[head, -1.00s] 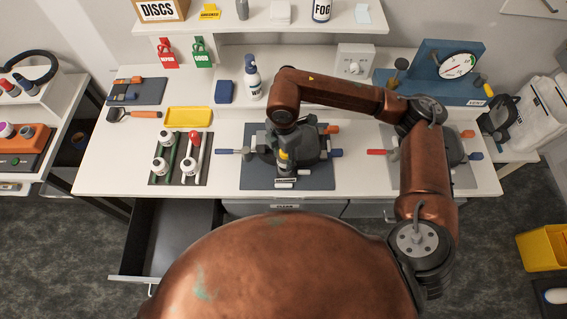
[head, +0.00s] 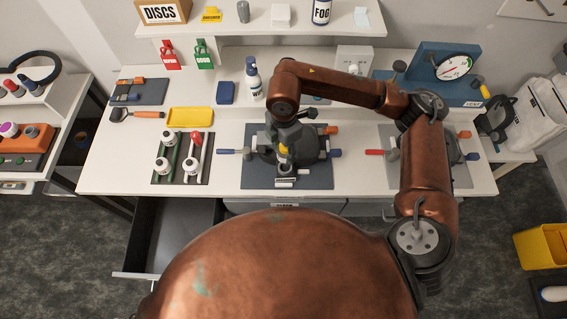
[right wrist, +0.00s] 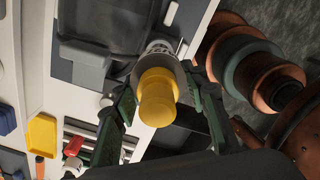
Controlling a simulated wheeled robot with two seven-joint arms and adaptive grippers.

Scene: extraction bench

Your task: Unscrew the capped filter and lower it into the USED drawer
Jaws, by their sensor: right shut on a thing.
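The filter with its yellow cap (right wrist: 158,98) is between the green-black fingers of my right gripper (right wrist: 160,90) in the right wrist view. A pale part with dark print shows just beyond the cap. In the head view the yellow cap (head: 284,153) shows below my right wrist, at the front of the dark bench unit. My right gripper (head: 285,145) is shut on the capped filter; the unit and fingers partly hide the grip. I cannot tell whether the thread is free. An open, empty-looking drawer (head: 178,235) is at the front left; its label is not readable. My left gripper is out of view.
A dark rack with several white-and-coloured handled pieces (head: 168,163) stands left of the unit. Behind it are a yellow tray (head: 190,115) and a spray bottle (head: 253,78). A pressure gauge (head: 454,67) is at the back right. My copper body hides part of the drawer front.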

